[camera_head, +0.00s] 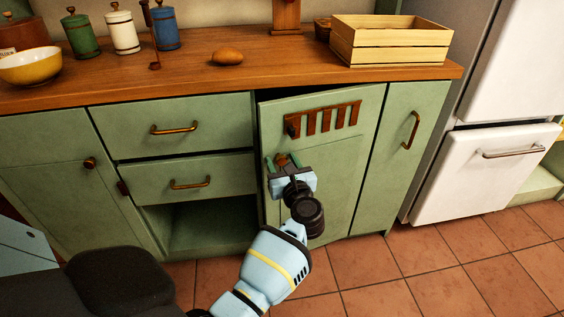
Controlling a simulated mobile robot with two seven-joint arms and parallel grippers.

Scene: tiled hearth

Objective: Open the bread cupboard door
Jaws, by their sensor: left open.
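The bread cupboard door (345,150) is the green panel with a reddish-brown slotted vent (325,119) near its top. It stands slightly ajar: its left edge is out from the cabinet front, and a dark gap shows along its top. My left gripper (283,161) is in front of the door's left part, below the vent, with its jaws open. A small brown piece, perhaps the door's knob, shows between the fingertips; I cannot tell whether they touch it. My right gripper is not in view.
Left of the door are two drawers (180,128) above an open recess (210,225). A narrow green door (410,130) and a white fridge (480,170) stand to the right. The counter (110,91) carries a wooden crate (395,45), a bread roll (228,57) and canisters. Tiled floor (450,265) in front is clear.

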